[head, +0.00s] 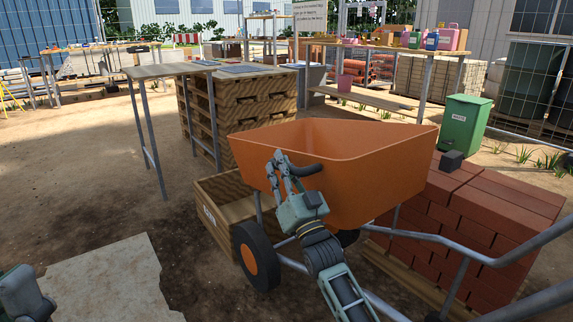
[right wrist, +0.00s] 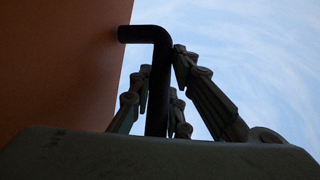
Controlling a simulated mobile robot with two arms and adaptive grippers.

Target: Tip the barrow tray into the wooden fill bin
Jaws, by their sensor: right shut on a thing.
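The orange barrow tray (head: 380,165) stands in the middle of the head view on its metal frame, with a black wheel with an orange hub (head: 258,255) below. Its rim looks roughly level. My right gripper (head: 283,170) is shut on the black bent handle (head: 306,170) on the tray's near side. The right wrist view shows the fingers around the handle (right wrist: 158,85), with the orange tray wall (right wrist: 60,70) beside it. The wooden fill bin (head: 215,225) sits on the ground left of the tray, partly hidden behind the tray and wheel. My left gripper is not clearly in view.
A pallet of red bricks (head: 480,220) stands close at the right. Stacked pallets (head: 245,105) and a metal-legged table (head: 165,71) stand behind. A green bin (head: 464,123) is at the back right. Bare dirt and a pale slab (head: 105,285) lie at the left.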

